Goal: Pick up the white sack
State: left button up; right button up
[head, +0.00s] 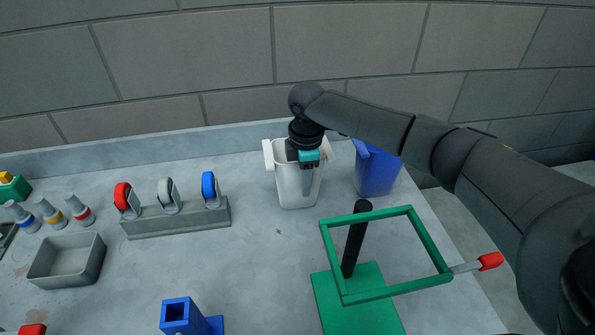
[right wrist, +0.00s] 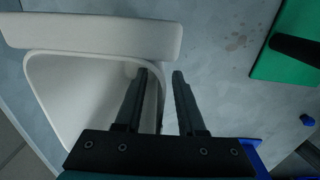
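The white sack (head: 290,190) is a white, bin-like container with side flaps, standing upright on the counter near the back wall. It also shows in the right wrist view (right wrist: 85,95), seen from above with its opening. My right gripper (head: 307,188) is at the sack's right side, pointing down. In the right wrist view my right gripper (right wrist: 159,74) has its fingers apart. One finger is over the sack's opening and the other is outside, with the side rim between them. Contact with the rim cannot be told. My left gripper is not in view.
A blue container (head: 376,172) stands close to the right of the sack. A green frame (head: 433,240) with a black post (head: 355,240) is in front right. A grey rack (head: 180,220) with coloured rings is at left, near a grey tray (head: 68,262). The middle counter is clear.

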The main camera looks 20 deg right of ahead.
grip_shut()
dwell(0.3)
dwell(1.2)
